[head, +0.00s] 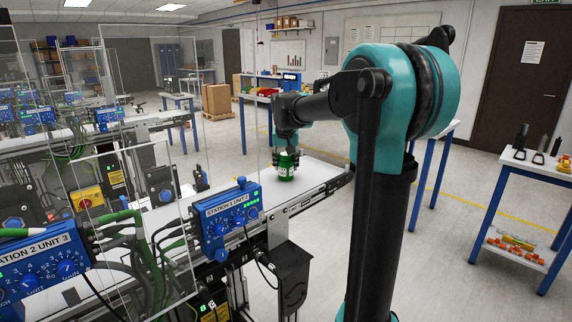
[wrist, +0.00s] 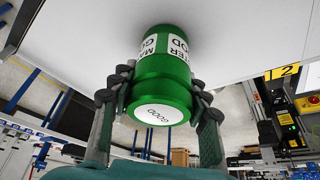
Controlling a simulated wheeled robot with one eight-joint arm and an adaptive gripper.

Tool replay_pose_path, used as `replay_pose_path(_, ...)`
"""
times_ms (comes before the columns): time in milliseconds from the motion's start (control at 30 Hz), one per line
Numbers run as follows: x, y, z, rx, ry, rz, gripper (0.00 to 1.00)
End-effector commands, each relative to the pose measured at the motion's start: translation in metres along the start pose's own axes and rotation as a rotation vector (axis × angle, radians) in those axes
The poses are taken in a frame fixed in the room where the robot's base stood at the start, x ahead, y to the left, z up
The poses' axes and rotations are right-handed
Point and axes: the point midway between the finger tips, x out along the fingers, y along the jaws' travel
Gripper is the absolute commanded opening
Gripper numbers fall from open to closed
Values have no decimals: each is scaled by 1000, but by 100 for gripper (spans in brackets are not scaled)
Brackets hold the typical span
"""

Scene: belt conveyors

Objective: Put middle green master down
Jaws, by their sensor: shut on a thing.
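The green master (head: 287,166) is a green cylinder with a white label, at the white conveyor belt (head: 316,178) near its far end in the head view. In the wrist view the green master (wrist: 163,75) shows its white "GOOD" end towards the camera, and its other end is at the white belt surface (wrist: 235,40). My gripper (head: 287,150) comes down over it from above. In the wrist view the fingers of my gripper (wrist: 160,95) press on both its sides. I cannot tell whether its base touches the belt.
Another conveyor (head: 90,135) runs behind on the left. A table with tools (head: 535,165) stands at right. The belt around the green master is bare.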

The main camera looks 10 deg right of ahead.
Motion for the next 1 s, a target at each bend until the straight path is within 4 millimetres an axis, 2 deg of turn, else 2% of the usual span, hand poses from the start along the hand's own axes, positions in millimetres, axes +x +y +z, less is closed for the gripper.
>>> replay_pose_path(267, 1, 0, 0, 0, 0, 0, 4)
replay_pose_path(300, 2, 0, 0, 0, 0, 0, 49)
replay_pose_path(433, 1, 0, 0, 0, 0, 0, 65)
replay_pose_path(767, 0, 0, 0, 0, 0, 0, 67)
replay_pose_path(867, -7, 0, 0, 0, 0, 0, 67)
replay_pose_path(1000, -28, 0, 0, -1, 0, 0, 67)
